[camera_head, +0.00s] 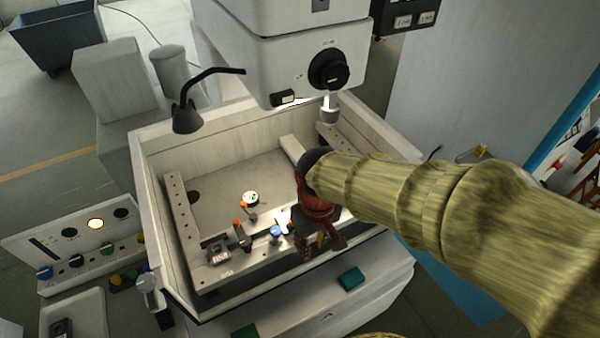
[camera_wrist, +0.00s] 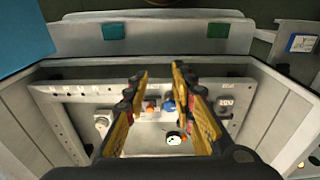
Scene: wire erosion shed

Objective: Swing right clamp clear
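My gripper (camera_head: 318,238) hangs over the front rail of the machine tank, right of the blue knob (camera_head: 275,232). In the wrist view, its yellow-padded fingers (camera_wrist: 160,85) are apart, with nothing clearly held between them. The blue knob (camera_wrist: 168,104) and an orange-tipped part (camera_wrist: 150,106) show in the gap beyond them; contact cannot be told. In the head view, an orange-topped clamp lever (camera_head: 240,232) stands on the rail left of the blue knob. My gripper hides the rail's right part, so I cannot tell clearly which part is the right clamp.
The tank walls (camera_head: 155,215) rise around the work area. A white round dial (camera_head: 251,198) lies inside, beside another orange-tipped lever (camera_head: 243,206). The machine head (camera_head: 290,60) overhangs the back. A black lamp (camera_head: 187,118) stands at the left wall. The tank floor behind the rail is mostly clear.

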